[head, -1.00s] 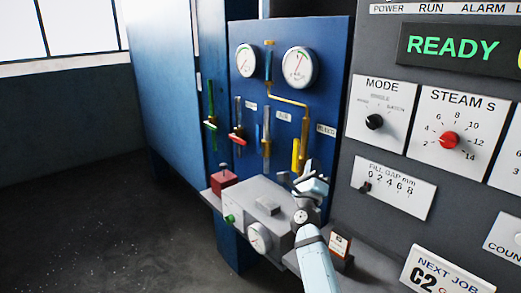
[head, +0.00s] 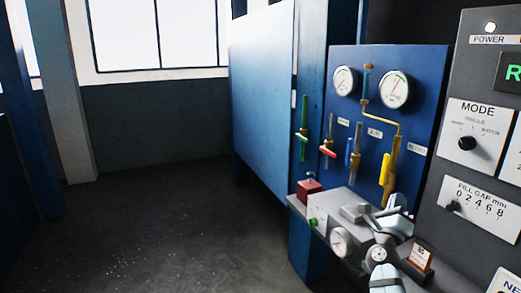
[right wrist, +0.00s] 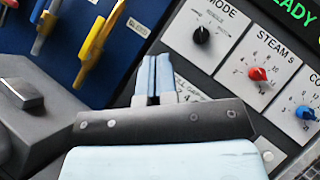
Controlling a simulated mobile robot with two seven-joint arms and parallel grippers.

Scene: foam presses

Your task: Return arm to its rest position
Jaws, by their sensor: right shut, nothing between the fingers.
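My right gripper (head: 372,220) is low at the right in the head view, beside the grey box with a dial (head: 338,243) on the ledge. In the right wrist view its two pale blue fingers (right wrist: 154,68) lie together with nothing between them. They are in front of the grey control panel (right wrist: 135,92) and cover part of the fill gap plate. My right forearm comes up from the bottom edge of the head view. My left gripper is not in view.
A blue panel (head: 425,95) carries gauges, pipes and coloured valve levers, including a yellow one (head: 385,168). A red block (head: 309,187) and an orange-labelled block (head: 421,257) stand on the ledge. Open dark floor (head: 170,230) lies to the left.

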